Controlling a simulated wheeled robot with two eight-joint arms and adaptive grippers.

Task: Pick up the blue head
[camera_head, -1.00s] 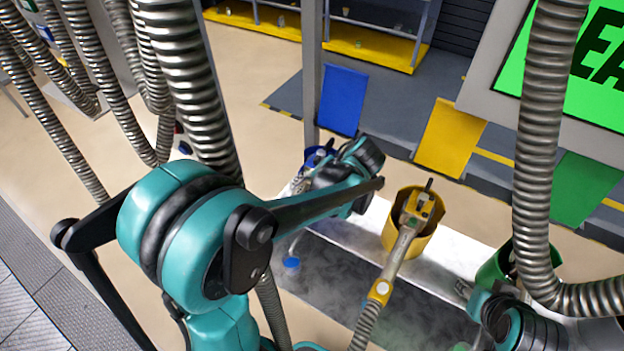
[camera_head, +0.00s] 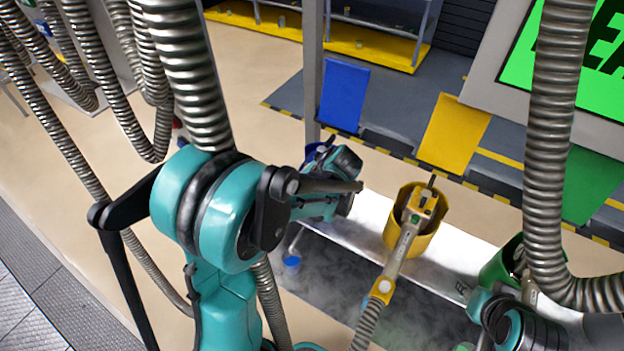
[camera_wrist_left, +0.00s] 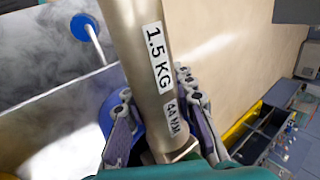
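In the left wrist view a metal cylinder, seemingly the body of the blue head (camera_wrist_left: 150,55), carries the labels "1.5 KG" and "44 MM". The fingers of my left gripper (camera_wrist_left: 162,128) lie on both sides of its lower part; whether they press on it is not clear. A blue rim (camera_wrist_left: 108,115) shows behind the left finger. In the head view my left arm reaches to the blue holder (camera_head: 312,152), and my wrist hides most of the holder and head. My right gripper (camera_head: 468,290) is at the lower right, with its fingers unclear.
A yellow holder (camera_head: 398,240) with a yellow-and-grey hosed head (camera_head: 407,235) stands right of my left wrist. A green holder (camera_head: 495,268) is further right. A blue disc (camera_head: 291,262) sits on the steaming trough. Ribbed hoses hang at left and right.

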